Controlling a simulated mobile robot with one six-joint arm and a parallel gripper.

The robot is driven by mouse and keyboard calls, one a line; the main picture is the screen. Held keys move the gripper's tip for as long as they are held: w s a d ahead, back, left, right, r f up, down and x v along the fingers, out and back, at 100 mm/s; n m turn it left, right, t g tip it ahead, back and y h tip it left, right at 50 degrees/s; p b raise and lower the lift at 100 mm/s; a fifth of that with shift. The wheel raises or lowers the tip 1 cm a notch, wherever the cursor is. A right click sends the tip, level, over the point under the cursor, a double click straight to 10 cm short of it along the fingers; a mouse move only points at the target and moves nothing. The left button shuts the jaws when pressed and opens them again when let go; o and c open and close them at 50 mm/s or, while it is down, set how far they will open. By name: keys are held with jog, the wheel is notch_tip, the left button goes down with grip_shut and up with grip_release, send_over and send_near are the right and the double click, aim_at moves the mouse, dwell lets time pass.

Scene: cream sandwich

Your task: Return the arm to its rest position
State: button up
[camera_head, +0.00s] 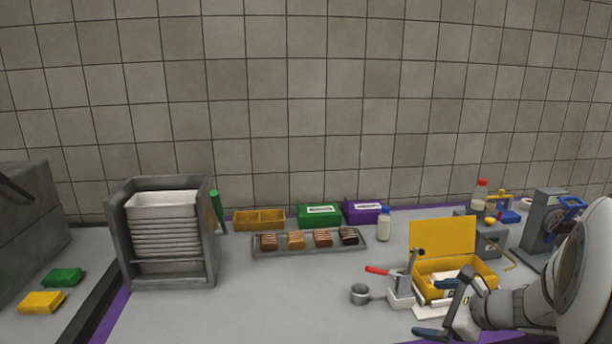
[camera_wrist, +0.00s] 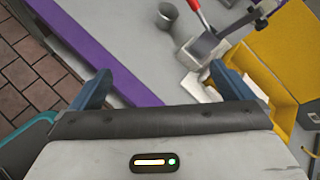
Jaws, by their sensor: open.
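My gripper (camera_head: 436,308) is at the lower right of the head view, over the front part of the counter beside the yellow box. In the wrist view my gripper (camera_wrist: 162,86) has its two blue fingers spread wide with nothing between them. Below the gap between the fingers are the purple counter edge (camera_wrist: 105,45) and grey counter top. My arm reaches in from the right edge of the head view and hides part of the counter there.
A yellow open box (camera_head: 443,240) and a red-handled press (camera_head: 400,288) stand close to my gripper, with a small metal cup (camera_head: 360,293). A tray (camera_head: 285,252) of brown bars, a rack (camera_head: 121,230) and a white bottle (camera_head: 384,226) stand further away. The front middle counter is clear.

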jog(key=s+a+n+g, duration=0.5)
jog(key=s+a+n, duration=0.3)
jog(key=a+n, duration=0.25)
jog(key=s+a+r+n+g+h, duration=0.1)
jog(key=s+n+h, duration=0.5)
jog(key=s+n, duration=0.3)
jog(key=shift+s+a+r+n, duration=0.15)
jog(key=shift+s+a+n, duration=0.2)
jog(key=shift+n, duration=1.8)
jog(key=shift+d, duration=0.1)
